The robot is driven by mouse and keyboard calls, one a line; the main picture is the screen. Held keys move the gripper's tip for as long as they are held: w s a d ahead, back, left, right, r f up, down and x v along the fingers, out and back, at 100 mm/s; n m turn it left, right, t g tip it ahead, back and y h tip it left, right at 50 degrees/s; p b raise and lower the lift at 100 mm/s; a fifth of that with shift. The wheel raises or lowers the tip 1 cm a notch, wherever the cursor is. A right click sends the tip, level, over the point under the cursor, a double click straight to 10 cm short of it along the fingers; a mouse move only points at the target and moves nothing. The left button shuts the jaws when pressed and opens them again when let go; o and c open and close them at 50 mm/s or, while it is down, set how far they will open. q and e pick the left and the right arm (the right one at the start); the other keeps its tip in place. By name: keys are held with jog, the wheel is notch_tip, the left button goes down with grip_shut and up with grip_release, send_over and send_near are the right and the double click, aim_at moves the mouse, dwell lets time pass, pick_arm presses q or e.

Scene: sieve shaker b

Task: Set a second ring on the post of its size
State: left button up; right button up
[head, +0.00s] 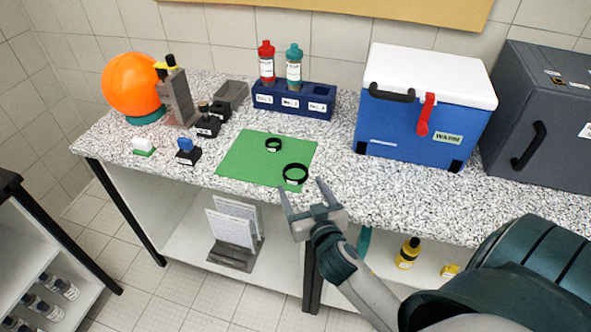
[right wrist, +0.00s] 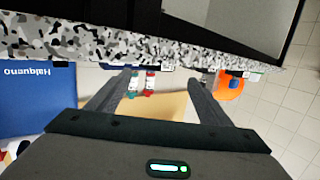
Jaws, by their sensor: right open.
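A larger black ring (head: 295,173) with a white label lies flat on the front right of the green mat (head: 240,157). A smaller black ring (head: 273,144) lies behind it on the mat. My right gripper (head: 301,184) is open and empty at the counter's front edge, just in front of the larger ring. In the right wrist view its fingers (right wrist: 162,78) are spread with nothing between them. Small dark blocks with upright tops stand left of the mat, one black (head: 207,124) and one blue-topped (head: 187,151). I cannot tell which things are the ring posts. My left gripper is not seen.
A blue cool box (head: 410,130) and a dark grey case (head: 530,120) stand at the right. A navy rack (head: 290,102) with two bottles stands behind the mat. An orange ball (head: 131,84) is at the far left.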

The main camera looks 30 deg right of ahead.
aim_at(292, 166)
jog(key=shift+w+d+f, duration=0.1)
jog(key=shift+w+d, duration=0.05)
jog(key=shift+w, duration=0.4)
jog(key=shift+w+d+p, duration=0.2)
jog(key=shift+w+p, duration=0.15)
jog(key=shift+p, duration=0.05)
jog(key=x, duration=0.2)
jog(key=p+x, duration=0.1)
jog(key=shift+w+d+f+p, duration=0.1)
jog(key=shift+w+d+p, duration=0.2)
jog(key=shift+d, duration=0.1)
jog(key=shift+w+f, duration=0.15)
jog(key=shift+w, duration=0.1)
jog(key=c, duration=1.1)
